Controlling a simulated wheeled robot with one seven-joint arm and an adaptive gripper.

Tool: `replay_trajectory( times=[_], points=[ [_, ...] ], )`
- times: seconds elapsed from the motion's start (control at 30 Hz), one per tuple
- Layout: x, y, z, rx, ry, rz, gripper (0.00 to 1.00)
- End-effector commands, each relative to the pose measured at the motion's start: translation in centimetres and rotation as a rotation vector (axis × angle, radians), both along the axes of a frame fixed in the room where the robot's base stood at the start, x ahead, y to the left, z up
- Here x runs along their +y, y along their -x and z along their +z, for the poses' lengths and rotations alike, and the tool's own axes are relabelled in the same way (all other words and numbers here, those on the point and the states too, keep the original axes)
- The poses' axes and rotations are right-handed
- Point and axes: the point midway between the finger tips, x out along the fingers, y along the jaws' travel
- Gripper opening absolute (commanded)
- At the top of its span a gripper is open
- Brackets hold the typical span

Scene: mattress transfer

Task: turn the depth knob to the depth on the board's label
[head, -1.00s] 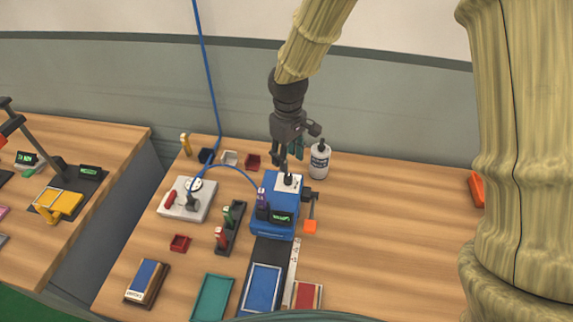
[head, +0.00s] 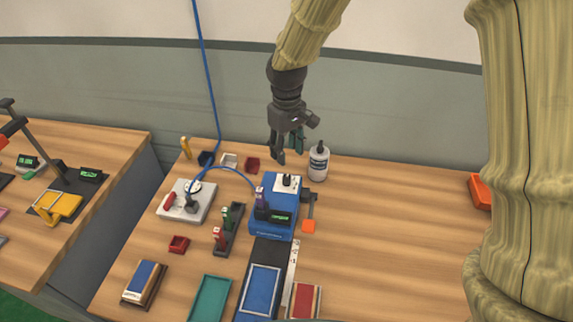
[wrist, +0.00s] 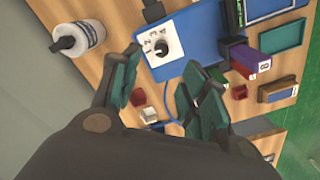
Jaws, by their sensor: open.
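The depth knob (head: 287,180) is a small black knob on a white plate on top of the blue machine (head: 270,228). In the wrist view the knob (wrist: 161,47) has numbers printed beside it; its pointer setting is hard to read. My gripper (head: 278,152) is open and empty, above and behind the knob, not touching it. In the wrist view its teal fingers (wrist: 165,88) are spread apart, with the knob beyond them. A board with blue and white bands (head: 145,283) lies at the front left; a small white label shows on its front edge, too small to read.
A white bottle (head: 319,163) stands just right of my gripper. A blue hose runs from above to the grey gauge box (head: 187,202). A rack with coloured pieces (head: 229,229) stands left of the machine. The table's right side is mostly clear, except an orange bin (head: 481,190).

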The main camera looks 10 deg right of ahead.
Motion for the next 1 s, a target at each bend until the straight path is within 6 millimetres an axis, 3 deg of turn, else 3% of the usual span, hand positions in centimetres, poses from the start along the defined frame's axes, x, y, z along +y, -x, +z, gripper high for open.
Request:
replay_trajectory(
  times=[0.27, 1.0],
  points=[
    [0.0, 0.0, -1.5, 0.0, -0.001, -0.03, 0.44],
    [0.1, 0.1, -9.7, -0.001, 0.0, -0.029, 0.44]
  ],
)
